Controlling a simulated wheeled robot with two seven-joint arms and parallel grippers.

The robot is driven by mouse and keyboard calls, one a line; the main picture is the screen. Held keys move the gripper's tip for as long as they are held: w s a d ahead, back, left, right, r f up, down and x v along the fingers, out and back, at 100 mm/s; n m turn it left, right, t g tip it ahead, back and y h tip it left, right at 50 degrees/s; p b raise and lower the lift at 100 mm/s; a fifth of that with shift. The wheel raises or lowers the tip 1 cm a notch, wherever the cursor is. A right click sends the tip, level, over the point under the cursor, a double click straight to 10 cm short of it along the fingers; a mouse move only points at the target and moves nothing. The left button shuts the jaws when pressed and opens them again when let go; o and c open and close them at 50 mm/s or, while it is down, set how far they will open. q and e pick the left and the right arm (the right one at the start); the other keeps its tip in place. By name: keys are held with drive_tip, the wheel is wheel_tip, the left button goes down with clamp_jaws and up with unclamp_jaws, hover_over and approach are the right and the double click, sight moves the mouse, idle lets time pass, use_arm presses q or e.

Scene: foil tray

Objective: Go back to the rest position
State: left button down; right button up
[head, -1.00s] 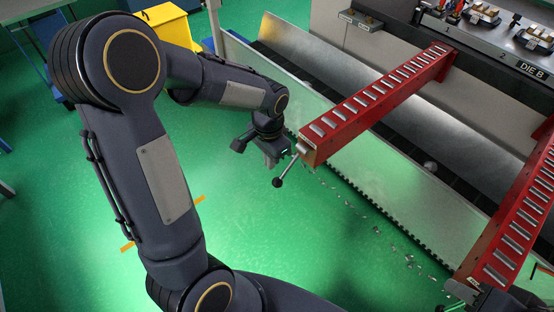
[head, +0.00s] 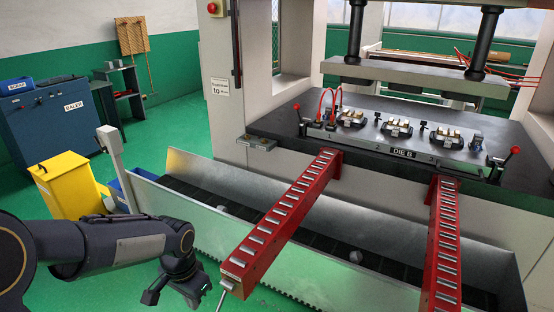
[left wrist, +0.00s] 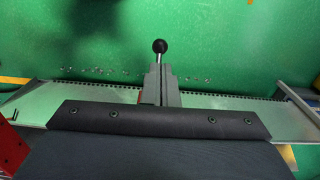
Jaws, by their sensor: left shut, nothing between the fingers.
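My left gripper (head: 192,298) hangs low at the bottom left of the head view, fingers pointing down. It is just left of the near end of the left red roller rail (head: 268,232). In the left wrist view its two fingers (left wrist: 160,72) are together with nothing seen between them. A lever with a black ball knob (left wrist: 160,46) shows just beyond the fingertips there; I cannot tell the exact gap. In the head view only the lever's rod (head: 221,300) shows at the bottom edge. My right gripper is in neither view.
A second red rail (head: 442,240) stands at the right. Both rails run over a metal chute (head: 185,165) to a press bed with a DIE B block (head: 402,153). A yellow bin (head: 68,185) and a blue BALER cabinet (head: 55,125) stand left.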

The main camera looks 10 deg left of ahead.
use_arm(q)
drive_tip(key=s+d+r+n+t+h, duration=0.1)
drive_tip(key=s+d+r+n+t, duration=0.1)
drive_tip(key=s+r, duration=0.3)
drive_tip(key=s+d+r+n+t+h, duration=0.2)
drive_tip(key=s+r+n+t, duration=0.1)
drive_tip(key=s, duration=0.8)
drive_tip(key=shift+s+r+n+h, duration=0.35)
drive_tip(key=shift+r+n, duration=0.25)
drive_tip(key=shift+r, duration=0.3)
drive_tip(key=shift+w, duration=0.1)
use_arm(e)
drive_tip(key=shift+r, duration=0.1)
